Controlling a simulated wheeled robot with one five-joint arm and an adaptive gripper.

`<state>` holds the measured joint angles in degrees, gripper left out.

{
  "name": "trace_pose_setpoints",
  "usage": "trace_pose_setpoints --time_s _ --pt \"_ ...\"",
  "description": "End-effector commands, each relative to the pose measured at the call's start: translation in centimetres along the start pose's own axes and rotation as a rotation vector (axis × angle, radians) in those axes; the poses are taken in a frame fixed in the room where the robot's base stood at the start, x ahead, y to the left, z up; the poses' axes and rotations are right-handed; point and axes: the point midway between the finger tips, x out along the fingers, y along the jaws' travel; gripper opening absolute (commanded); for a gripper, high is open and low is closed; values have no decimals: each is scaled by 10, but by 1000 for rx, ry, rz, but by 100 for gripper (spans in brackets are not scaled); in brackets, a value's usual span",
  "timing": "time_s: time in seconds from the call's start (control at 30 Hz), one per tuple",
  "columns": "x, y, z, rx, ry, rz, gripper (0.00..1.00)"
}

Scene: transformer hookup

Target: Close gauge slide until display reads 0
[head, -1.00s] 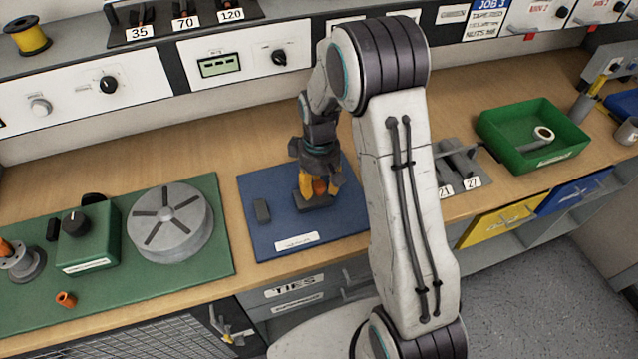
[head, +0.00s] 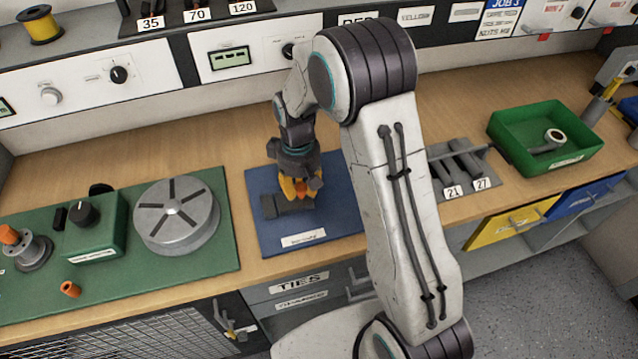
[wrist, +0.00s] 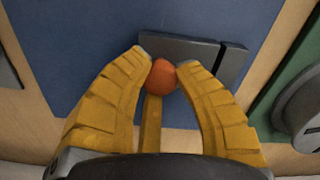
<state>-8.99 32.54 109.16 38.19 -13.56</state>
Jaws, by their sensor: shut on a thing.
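The gauge on the blue mat (head: 340,205) has a dark grey slide (wrist: 185,47) with an orange-red knob (wrist: 161,80) on it. My gripper (head: 300,192) points down with its yellow fingers shut on the knob, which sits between the fingertips in the wrist view. The gauge's dark end block (wrist: 232,66) lies close beside the slide, with a thin dark line between them. I cannot tell whether they touch. The gauge also shows in the head view, with the end block (head: 268,205) left of the slide. The display (head: 230,58) is lit, but its digits are too small to read.
A green mat (head: 150,270) with a round grey disc (head: 176,215) and a green box (head: 97,228) lies to the left. Right of my arm are a rack (head: 462,168) labelled 21 and 27 and a green bin (head: 510,140).

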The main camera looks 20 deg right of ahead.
Motion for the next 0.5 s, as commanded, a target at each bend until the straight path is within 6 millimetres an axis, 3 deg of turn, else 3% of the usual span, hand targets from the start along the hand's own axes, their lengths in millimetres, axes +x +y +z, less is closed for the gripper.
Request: trace_pose_setpoints --time_s 0.1,0.37,0.4,0.5 --pt "2 -9 -2 -1 -4 -1 0" --pt "2 -10 -2 0 -5 -1 0" --pt "2 -10 -2 -1 -5 -1 31" --pt "2 -10 -2 0 -5 -1 40"
